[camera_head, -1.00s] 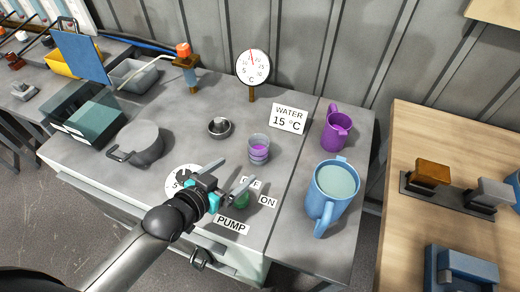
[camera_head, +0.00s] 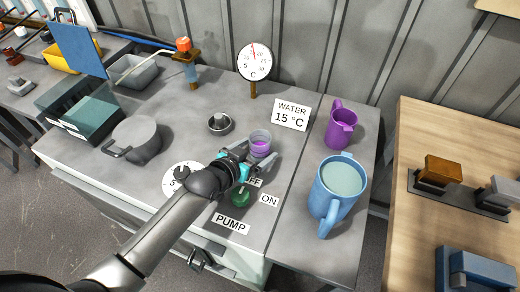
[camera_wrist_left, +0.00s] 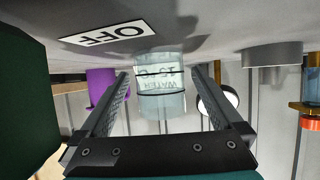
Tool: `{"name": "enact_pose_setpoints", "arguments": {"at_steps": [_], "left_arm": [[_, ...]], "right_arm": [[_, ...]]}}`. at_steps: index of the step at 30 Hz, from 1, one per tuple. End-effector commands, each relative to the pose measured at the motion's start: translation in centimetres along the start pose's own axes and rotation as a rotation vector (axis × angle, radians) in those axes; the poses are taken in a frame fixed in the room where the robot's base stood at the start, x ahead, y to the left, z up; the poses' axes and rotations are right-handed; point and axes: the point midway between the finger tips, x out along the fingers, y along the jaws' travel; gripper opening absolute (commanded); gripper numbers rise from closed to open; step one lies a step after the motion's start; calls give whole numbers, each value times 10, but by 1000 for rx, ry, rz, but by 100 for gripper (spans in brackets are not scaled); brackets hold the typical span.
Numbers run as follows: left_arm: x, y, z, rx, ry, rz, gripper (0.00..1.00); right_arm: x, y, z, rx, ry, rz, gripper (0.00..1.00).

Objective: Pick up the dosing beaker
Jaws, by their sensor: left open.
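My left gripper (camera_head: 247,150) is open and low over the bench at the beaker. In the wrist view its two fingers (camera_wrist_left: 161,76) lie to either side of the beaker with gaps showing. I cannot tell how far the fingertips reach around it. The gripper partly hides the beaker's lower part in the head view. My right gripper is not in view.
A purple jug (camera_head: 341,126) and a large blue jug (camera_head: 338,190) stand to the right. A small metal cup (camera_head: 219,124) is to the left. The water sign (camera_head: 290,115) and dial (camera_head: 254,62) stand behind. The green pump knob (camera_head: 241,197) is in front.

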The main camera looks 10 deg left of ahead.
Motion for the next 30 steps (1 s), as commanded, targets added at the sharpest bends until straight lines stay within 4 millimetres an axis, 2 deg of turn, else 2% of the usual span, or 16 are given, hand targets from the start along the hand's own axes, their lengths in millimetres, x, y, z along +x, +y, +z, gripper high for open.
{"name": "enact_pose_setpoints", "arguments": {"at_steps": [9,30], "left_arm": [[5,0,0,1,1,0,100],[5,0,0,1,0,0,21]], "right_arm": [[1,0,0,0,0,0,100],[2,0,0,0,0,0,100]]}}
